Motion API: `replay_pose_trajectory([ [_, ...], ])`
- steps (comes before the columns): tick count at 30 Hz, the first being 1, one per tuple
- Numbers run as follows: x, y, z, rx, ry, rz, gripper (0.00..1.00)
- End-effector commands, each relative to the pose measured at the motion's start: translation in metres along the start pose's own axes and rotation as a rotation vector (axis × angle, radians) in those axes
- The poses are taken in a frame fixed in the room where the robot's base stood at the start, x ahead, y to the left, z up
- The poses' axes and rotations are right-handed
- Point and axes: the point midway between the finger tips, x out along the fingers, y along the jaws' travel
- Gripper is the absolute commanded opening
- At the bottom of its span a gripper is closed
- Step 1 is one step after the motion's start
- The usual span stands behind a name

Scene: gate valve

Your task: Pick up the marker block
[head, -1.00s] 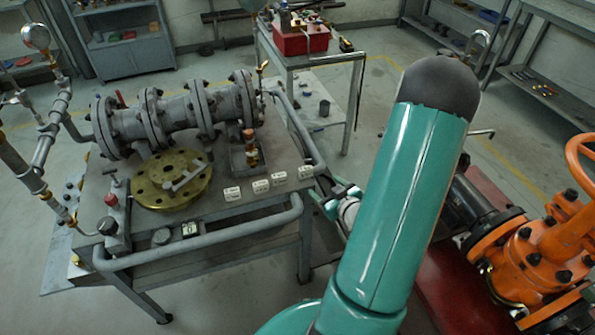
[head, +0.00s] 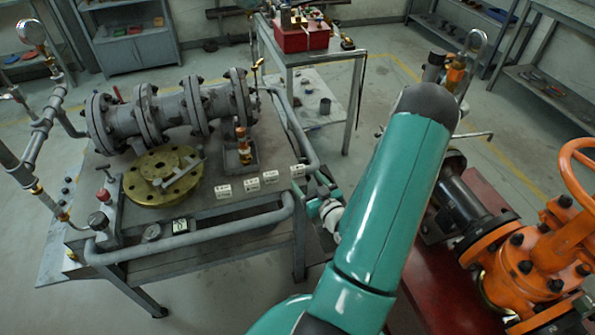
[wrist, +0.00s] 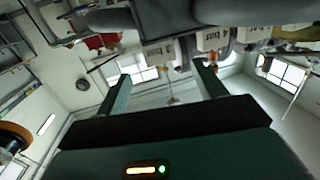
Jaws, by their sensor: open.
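Several small white marker blocks with dark print stand in a row along the front right of the grey workbench top (head: 120,228): a leftmost block (head: 224,191), a second (head: 251,184), a third (head: 270,177) and a rightmost one (head: 298,171). My gripper (head: 318,193) is just off the bench's right edge, near the rightmost block and partly hidden by my arm. In the wrist view my gripper (wrist: 160,71) has its fingers apart with nothing between them. Pale blocks (wrist: 212,38) show beyond the fingertips there.
A grey pipe rail (head: 200,233) runs around the bench's front and right side, close to my gripper. A brass flange (head: 165,190) and a flanged pipe (head: 170,110) sit on the bench. An orange valve (head: 535,250) stands at the right.

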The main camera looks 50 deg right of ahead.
Motion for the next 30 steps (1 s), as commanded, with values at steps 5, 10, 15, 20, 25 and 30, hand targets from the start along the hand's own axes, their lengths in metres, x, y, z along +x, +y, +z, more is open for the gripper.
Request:
replay_pose_trajectory([
  [5, 0.019, 0.0, 0.0, 0.0, 0.0, -0.001, 0.69],
  [10, 0.036, 0.001, -0.002, -0.001, 0.002, -0.004, 0.69],
  [15, 0.062, 0.001, -0.003, 0.0, 0.001, -0.005, 0.69],
  [20, 0.073, 0.001, -0.003, 0.001, 0.0, -0.004, 0.69],
  [25, 0.072, 0.001, -0.003, 0.0, 0.0, -0.004, 0.69],
  [30, 0.072, 0.001, -0.003, 0.0, 0.0, -0.004, 0.38],
])
